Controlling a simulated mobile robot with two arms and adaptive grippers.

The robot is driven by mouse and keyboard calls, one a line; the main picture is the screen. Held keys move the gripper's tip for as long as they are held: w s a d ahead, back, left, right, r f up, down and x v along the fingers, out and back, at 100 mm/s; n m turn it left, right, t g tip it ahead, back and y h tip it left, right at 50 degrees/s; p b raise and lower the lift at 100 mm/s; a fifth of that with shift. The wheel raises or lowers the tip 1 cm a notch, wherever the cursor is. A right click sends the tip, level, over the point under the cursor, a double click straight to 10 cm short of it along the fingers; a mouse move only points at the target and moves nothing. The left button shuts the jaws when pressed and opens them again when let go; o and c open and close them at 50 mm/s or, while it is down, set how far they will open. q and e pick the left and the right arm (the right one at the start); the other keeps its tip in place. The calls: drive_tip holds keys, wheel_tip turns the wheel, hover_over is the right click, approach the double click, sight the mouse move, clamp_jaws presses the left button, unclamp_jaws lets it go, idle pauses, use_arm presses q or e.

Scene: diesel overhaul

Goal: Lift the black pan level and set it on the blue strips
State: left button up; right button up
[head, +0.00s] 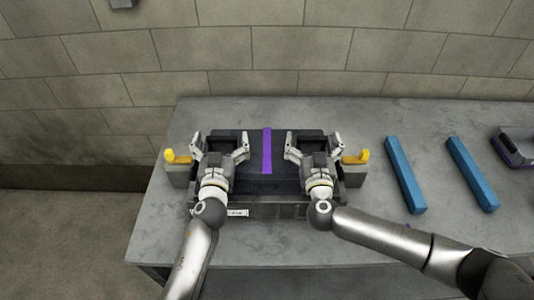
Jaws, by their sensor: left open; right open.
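The black pan (258,185) sits on the grey bench, with a purple stripe (267,150) across its middle. A yellow piece (177,157) stands at its left end and another yellow piece (355,157) at its right end. My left gripper (219,142) is open over the left part of the pan. My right gripper (312,143) is open over the right part. I cannot tell whether either touches the pan. My grippers hide parts of it. Two blue strips lie to the right, a nearer one (405,174) and a farther one (472,173), roughly parallel and bare.
The grey bench (300,247) has free room in front of the pan and between the blue strips. A grey tray (515,148) with a purple edge sits at the far right. A block wall (300,45) stands behind the bench. The bench's left edge is close to the pan.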

use_arm(q)
drive_tip(key=shift+w, duration=0.35)
use_arm(e)
drive_tip(key=shift+w, duration=0.4)
use_arm(q)
drive_tip(key=c, duration=2.2)
use_arm(e)
drive_tip(key=c, duration=2.2)
use_arm(q)
drive_tip(key=shift+w+r, duration=0.1)
drive_tip(key=shift+r, duration=0.2)
use_arm(e)
drive_tip(key=shift+w+r, duration=0.1)
drive_tip(key=shift+r, duration=0.15)
